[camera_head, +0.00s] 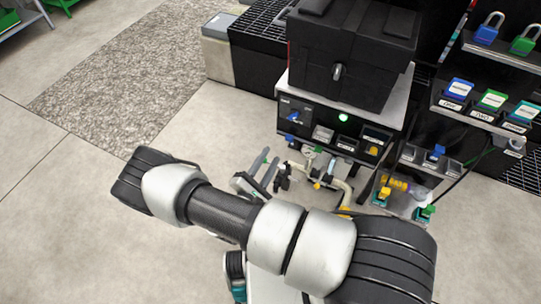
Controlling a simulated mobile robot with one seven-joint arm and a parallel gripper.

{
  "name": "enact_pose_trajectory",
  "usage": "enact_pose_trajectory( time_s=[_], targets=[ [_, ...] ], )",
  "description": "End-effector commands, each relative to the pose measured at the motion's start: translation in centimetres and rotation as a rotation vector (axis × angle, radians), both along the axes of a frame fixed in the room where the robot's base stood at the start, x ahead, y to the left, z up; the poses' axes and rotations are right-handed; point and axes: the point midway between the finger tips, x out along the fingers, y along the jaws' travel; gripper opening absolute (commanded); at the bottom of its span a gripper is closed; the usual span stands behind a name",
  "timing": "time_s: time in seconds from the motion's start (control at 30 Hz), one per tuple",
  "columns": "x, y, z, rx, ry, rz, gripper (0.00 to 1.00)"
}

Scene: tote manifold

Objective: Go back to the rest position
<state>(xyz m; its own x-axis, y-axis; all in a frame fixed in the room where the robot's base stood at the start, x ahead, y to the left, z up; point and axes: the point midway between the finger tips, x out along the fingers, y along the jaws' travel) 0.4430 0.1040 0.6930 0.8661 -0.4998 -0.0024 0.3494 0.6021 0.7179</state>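My gripper (265,168) shows in the head view beyond my arm, near the middle of the picture. Its two grey fingers stand apart with no object visible between them, so it looks open and empty. It is just left of the pipe manifold (343,190), which has pale pipes and yellow and dark fittings. From this view I cannot tell whether the gripper touches the manifold. My arm stretches across the lower middle and hides part of the floor and the manifold's lower side. A black tote (350,50) stands on the grey bench above the manifold.
The bench's front panel (330,128) carries a lit green lamp, a blue switch and labels. Padlocks (487,28) and tags (492,100) sit on a rack at right. Open floor (60,220) lies left.

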Motion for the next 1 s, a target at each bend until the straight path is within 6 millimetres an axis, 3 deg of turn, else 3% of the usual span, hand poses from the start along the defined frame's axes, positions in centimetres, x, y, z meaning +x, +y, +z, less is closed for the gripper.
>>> enact_pose_trajectory(
  time_s=[0.37,0.5,0.57,0.73,1.0],
  targets=[
    [0.1,0.0,0.0,0.000,0.000,0.000,0.30],
    [0.4,-0.3,1.3,0.018,-0.006,-0.046,0.30],
    [0.7,-0.7,2.8,0.044,-0.012,-0.106,0.30],
    [1.0,-3.7,9.5,0.174,-0.011,-0.396,0.30],
    [-2.1,-9.2,19.5,0.490,0.048,-0.847,0.30]
  ],
)
